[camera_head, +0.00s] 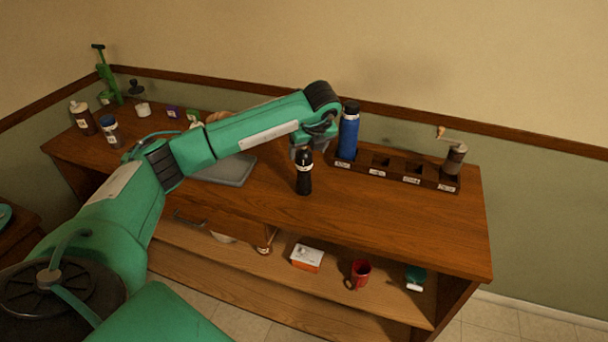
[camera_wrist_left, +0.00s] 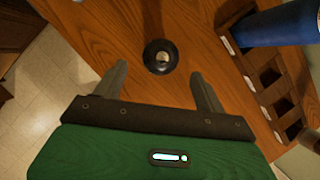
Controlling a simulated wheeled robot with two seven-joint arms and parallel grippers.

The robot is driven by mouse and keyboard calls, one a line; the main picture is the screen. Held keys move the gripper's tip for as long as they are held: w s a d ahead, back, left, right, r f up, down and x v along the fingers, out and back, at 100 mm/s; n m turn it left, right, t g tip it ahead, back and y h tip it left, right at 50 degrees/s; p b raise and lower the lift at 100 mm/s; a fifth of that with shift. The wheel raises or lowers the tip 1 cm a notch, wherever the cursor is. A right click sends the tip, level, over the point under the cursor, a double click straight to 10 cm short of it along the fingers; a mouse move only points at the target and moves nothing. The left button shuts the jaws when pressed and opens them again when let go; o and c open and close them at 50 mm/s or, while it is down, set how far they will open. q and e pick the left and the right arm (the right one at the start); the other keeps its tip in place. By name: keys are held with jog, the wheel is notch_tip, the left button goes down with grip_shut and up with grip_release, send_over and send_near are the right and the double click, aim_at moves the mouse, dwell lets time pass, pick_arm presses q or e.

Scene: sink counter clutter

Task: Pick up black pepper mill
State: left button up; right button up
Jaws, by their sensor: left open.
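The black pepper mill (camera_head: 304,178) stands upright on the wooden counter, with a pale band near its top. In the left wrist view the mill (camera_wrist_left: 160,56) is seen from above as a dark round shape with a light knob. My left gripper (camera_head: 306,147) is just above the mill in the head view, pointing down. In the left wrist view its two fingers (camera_wrist_left: 160,82) are spread apart, with the mill a little beyond the gap between their tips. Nothing is held. My right gripper is in neither view.
A blue bottle (camera_head: 348,132) stands close right of the gripper, in a dark compartment rack (camera_head: 398,177) that also holds a hand grinder (camera_head: 454,158). A grey tray (camera_head: 228,170) lies left of the mill. The counter (camera_head: 400,225) in front of the rack is clear.

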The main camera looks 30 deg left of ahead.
aim_at(304, 159)
pick_arm(q)
jog(key=shift+x, duration=0.8)
jog(key=shift+w+a+f+p, duration=0.15)
jog(key=shift+a+f+p, duration=0.25)
jog(key=shift+p, duration=0.25)
jog(key=p+x, duration=0.1)
jog(key=x, duration=0.2)
jog(key=shift+w+a+f, duration=0.15)
jog(key=shift+w+f, duration=0.05)
jog(key=shift+f, duration=0.4)
jog(key=shift+w, duration=0.1)
grip_shut()
jog(key=shift+r, duration=0.1)
